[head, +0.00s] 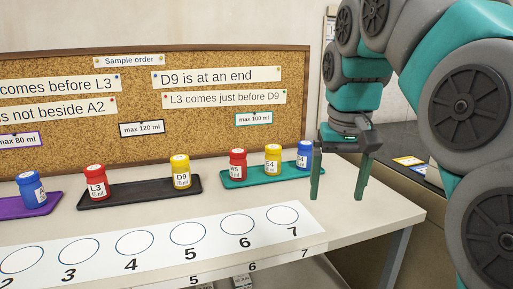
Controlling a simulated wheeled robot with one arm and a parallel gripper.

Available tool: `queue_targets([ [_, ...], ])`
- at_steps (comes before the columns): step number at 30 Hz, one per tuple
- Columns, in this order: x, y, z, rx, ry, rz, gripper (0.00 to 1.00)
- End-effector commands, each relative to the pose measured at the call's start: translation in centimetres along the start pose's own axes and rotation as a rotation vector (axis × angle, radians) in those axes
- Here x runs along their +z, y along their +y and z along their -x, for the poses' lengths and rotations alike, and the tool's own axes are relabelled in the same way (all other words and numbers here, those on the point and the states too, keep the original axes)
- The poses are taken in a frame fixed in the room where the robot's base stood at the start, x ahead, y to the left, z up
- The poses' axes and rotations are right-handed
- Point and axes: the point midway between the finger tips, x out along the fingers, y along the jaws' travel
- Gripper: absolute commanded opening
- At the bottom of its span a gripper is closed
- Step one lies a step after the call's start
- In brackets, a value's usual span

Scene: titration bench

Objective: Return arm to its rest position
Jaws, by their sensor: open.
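My gripper (338,192) hangs at the end of my teal and grey arm on the right of the head view. Its two green fingers point down and stand apart, with nothing between them. It is beside the right end of the teal tray (262,181), partly in front of the blue bottle (304,153) there. The arm is bent, with its upper links high at the right edge of the view.
The teal tray also holds red (238,164) and yellow (273,159) bottles. The black tray (133,194) holds bottles L3 (96,183) and D9 (181,172). A purple tray (52,207) bears a blue bottle (31,190). The visible numbered circles on the white strip (215,246) are empty. A corkboard (215,120) stands behind.

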Motion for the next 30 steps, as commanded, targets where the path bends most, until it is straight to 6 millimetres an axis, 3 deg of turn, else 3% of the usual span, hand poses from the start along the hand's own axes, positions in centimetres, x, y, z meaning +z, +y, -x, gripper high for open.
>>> queue_targets([
  [8,2.4,-0.1,-2.4,0.009,-0.034,0.031,0.91],
  [14,5.5,-0.1,-5.3,0.015,-0.069,0.059,0.91],
  [23,13.8,0.4,-12.6,0.015,-0.16,0.091,0.91],
  [30,21.5,1.0,-18.6,0.007,-0.235,0.085,0.91],
])
